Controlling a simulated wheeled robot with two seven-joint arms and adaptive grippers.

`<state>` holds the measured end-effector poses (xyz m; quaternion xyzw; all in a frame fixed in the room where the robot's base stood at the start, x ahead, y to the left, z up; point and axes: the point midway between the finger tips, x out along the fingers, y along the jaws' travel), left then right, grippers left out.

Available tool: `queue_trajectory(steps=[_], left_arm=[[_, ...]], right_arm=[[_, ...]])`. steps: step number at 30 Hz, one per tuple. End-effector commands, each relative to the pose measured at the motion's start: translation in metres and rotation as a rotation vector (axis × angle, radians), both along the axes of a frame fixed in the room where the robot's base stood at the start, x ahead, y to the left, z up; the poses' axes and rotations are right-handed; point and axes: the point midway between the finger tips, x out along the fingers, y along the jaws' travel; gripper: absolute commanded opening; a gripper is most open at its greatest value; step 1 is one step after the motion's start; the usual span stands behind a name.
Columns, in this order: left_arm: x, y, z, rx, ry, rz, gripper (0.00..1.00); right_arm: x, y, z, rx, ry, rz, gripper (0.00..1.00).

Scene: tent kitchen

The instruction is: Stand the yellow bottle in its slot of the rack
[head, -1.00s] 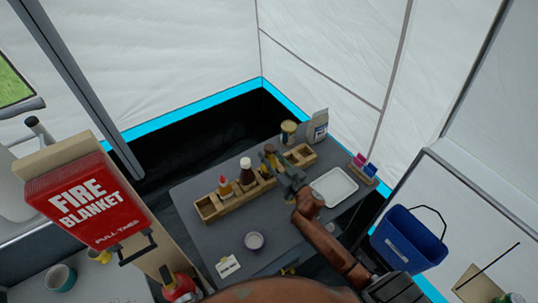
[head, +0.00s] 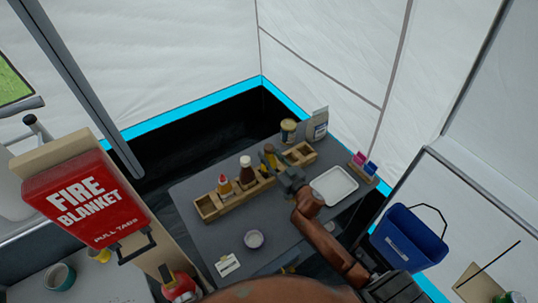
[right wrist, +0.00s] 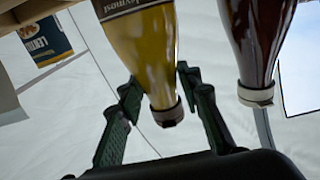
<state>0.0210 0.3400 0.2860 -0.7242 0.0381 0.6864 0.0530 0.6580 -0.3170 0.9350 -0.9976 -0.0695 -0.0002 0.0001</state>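The yellow bottle (head: 263,169) is upright at the wooden rack (head: 208,210), to the right of the brown bottle (head: 246,172). My right gripper (head: 270,160) is at the yellow bottle. My left gripper is not in view.
A red-topped bottle (head: 224,186) stands farther left in the rack. A white tray (head: 335,186) lies to the right of my right gripper. A tin (head: 288,130) and a packet (head: 317,125) stand behind. A small bowl (head: 253,239) is in front. The grey tabletop (head: 205,240) is mostly clear at the front left.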

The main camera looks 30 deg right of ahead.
Motion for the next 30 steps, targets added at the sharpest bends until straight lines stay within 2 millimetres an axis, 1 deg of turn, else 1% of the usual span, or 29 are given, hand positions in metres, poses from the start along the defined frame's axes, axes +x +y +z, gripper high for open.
queue_trajectory(steps=[1, 7, 14, 17, 20, 23, 30], left_arm=[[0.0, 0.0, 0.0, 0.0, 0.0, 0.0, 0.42], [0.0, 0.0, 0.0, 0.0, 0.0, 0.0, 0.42], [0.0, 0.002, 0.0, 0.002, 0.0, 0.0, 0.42], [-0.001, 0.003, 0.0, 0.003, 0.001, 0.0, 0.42], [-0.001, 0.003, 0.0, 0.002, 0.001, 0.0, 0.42], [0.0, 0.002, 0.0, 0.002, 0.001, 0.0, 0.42], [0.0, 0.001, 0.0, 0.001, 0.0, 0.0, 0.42]], right_arm=[[0.0, 0.0, 0.0, 0.0, 0.0, 0.0, 0.37], [0.0, 0.0, -0.001, 0.0, 0.001, 0.0, 0.51], [-0.001, -0.001, -0.003, -0.001, 0.005, -0.002, 0.51], [-0.004, -0.001, -0.003, -0.001, 0.005, -0.001, 0.51], [-0.014, -0.003, -0.004, -0.001, 0.006, -0.002, 0.51], [-0.032, -0.005, -0.003, 0.0, 0.005, -0.002, 0.51], [-0.082, -0.012, -0.002, 0.0, 0.005, -0.001, 0.51]])
